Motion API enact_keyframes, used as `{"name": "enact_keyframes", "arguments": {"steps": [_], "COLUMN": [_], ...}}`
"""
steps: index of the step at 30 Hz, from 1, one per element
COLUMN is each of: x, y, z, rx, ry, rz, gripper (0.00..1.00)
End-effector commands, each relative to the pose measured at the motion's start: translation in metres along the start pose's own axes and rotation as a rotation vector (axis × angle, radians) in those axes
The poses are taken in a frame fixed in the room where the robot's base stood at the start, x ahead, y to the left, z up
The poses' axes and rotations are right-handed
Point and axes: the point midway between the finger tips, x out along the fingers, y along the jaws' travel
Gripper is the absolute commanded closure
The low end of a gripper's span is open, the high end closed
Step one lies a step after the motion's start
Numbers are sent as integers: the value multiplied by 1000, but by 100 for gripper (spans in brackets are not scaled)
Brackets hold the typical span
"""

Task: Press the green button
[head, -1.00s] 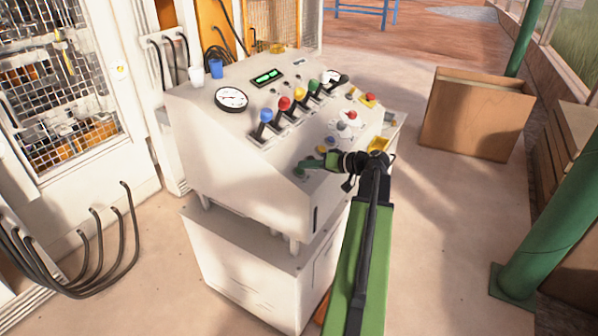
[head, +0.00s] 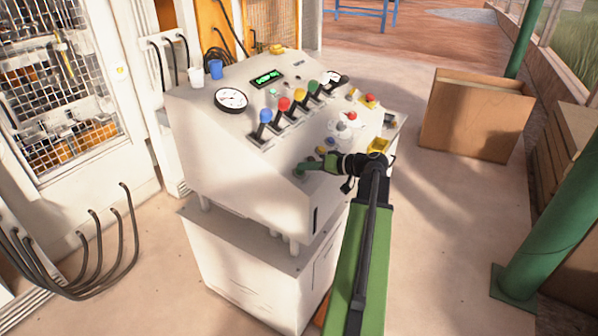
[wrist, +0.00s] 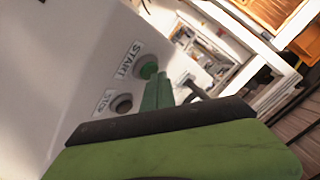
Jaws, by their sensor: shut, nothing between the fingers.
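The green button (wrist: 147,69) sits on the pale panel beside the START label in the wrist view. My gripper (wrist: 158,78) is shut and empty. Its green fingertips reach the button's edge and appear to touch it; how far the button is pushed in cannot be told. In the head view my gripper (head: 301,170) is at the lower front of the white console (head: 230,185), and the button there is mostly hidden by the fingertips.
A dark STOP button (wrist: 122,104) lies close to the green one. Several coloured levers (head: 285,104), a gauge (head: 231,99) and a display (head: 267,78) sit higher on the console.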

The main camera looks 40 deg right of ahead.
Motion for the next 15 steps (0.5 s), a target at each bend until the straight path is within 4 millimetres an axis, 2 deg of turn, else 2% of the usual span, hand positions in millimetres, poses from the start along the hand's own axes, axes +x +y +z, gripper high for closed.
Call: {"name": "enact_keyframes", "arguments": {"steps": [6,15], "x": [-11,-11], "y": [-9,-8], "z": [-9,-8], "rx": [0,0], "ry": [0,0], "rz": [1,0], "gripper": [100,100]}}
